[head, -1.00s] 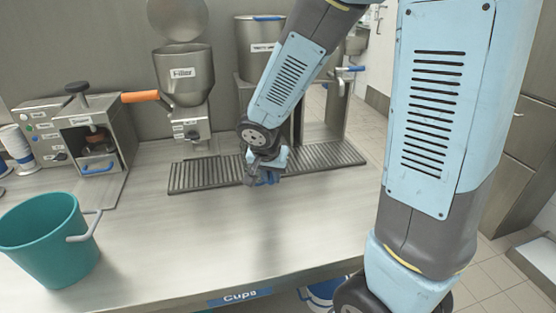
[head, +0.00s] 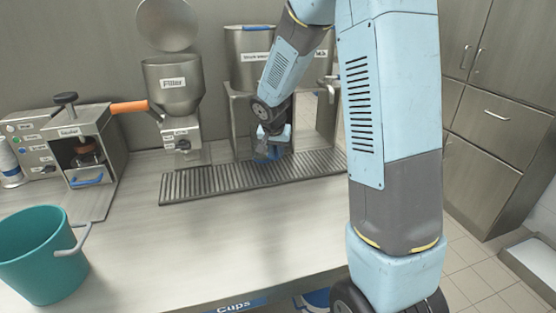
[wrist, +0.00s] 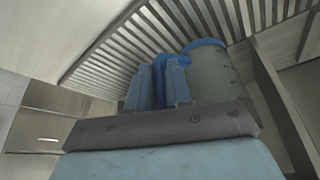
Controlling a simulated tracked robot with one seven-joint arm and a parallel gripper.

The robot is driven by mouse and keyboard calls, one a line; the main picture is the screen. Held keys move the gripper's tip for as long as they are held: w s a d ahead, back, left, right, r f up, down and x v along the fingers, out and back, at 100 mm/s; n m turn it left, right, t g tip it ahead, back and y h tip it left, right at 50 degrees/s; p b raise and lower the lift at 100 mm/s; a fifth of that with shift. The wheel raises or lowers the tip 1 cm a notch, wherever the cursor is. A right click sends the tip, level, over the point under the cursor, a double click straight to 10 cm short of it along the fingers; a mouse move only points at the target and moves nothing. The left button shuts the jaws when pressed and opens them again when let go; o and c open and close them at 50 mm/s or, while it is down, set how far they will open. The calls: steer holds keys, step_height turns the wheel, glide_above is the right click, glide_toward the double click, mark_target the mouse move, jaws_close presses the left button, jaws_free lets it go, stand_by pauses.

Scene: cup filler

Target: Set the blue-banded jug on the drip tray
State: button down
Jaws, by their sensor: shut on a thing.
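The blue-banded jug (wrist: 212,75) is a grey cylinder with a blue band at its end, seen in the wrist view. My gripper (wrist: 158,85) is shut on it, with the blue fingers at its side around what looks like a blue handle. In the head view my gripper (head: 268,150) hangs over the right-hand part of the drip tray, and the jug is mostly hidden behind it. The drip tray (head: 205,183) is a long dark slatted grate on the counter; its slats (wrist: 130,45) also fill the upper wrist view. I cannot tell whether the jug touches the slats.
The filler hopper (head: 172,88) stands behind the tray's left part. A large metal pot (head: 246,50) sits on a stand behind my arm. A machine with an orange handle (head: 128,106) is at the left. A teal bucket (head: 38,255) stands front left.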

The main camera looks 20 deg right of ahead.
mark_target(276, 158)
steer(key=shift+f, duration=1.7)
steer(key=c, duration=1)
jaws_free()
steer(key=shift+c, duration=0.2)
steer(key=v, duration=1.2)
steer(key=s+d+r+n+y, duration=0.1)
steer(key=s+r, duration=0.5)
steer(key=s, duration=0.8)
steer(key=s+d+r+n+t+y, duration=0.1)
steer(key=s+r+n, duration=0.3)
steer(key=s, duration=1)
step_height(276, 158, up, 2)
steer(key=shift+s+d+r+n+t, duration=0.2)
steer(key=shift+d+n+t, duration=0.1)
steer(key=shift+d, duration=0.4)
